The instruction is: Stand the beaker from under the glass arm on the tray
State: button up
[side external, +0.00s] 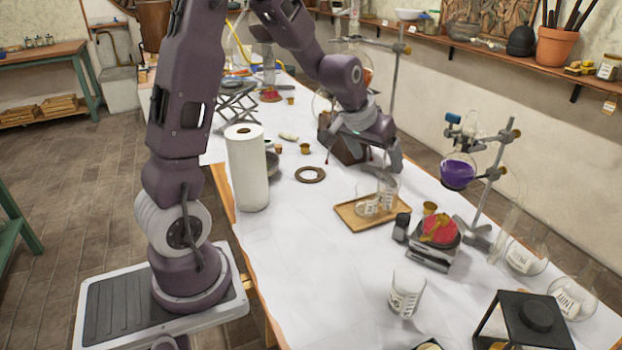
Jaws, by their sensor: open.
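The small wooden tray (349,220) lies on the white-covered bench right of centre. Two clear glass beakers with white labels are on or at it: one (367,204) low at its middle, the other (388,188) just behind and right. They overlap, so their exact footing is hard to tell. Another labelled beaker (405,294) stands upright on the cloth nearer the camera. My gripper (381,164) points down just behind the tray, open, close above the rear beaker. I cannot tell whether it touches that glass. No glass arm is clearly made out.
A retort stand with a purple flask (458,171) and a red-topped device (437,233) stand right of the tray. A paper towel roll (247,168) and dark ring (310,174) are left. Cloth left of the front beaker is clear.

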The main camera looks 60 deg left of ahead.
jog(key=s+d+r+m, duration=0.1)
jog(key=s+d+r, duration=0.4)
jog(key=d+r, duration=0.1)
jog(key=s+d+r+m+h, duration=0.1)
jog(key=s+d, duration=0.3)
jog(key=s, duration=0.7)
jog(key=s+d+r+m+h, duration=0.1)
jog(key=s+d, duration=0.3)
jog(key=s, duration=0.7)
jog(key=shift+d+r+m, duration=0.4)
jog(key=shift+r+m, duration=0.3)
jog(key=shift+m, duration=0.2)
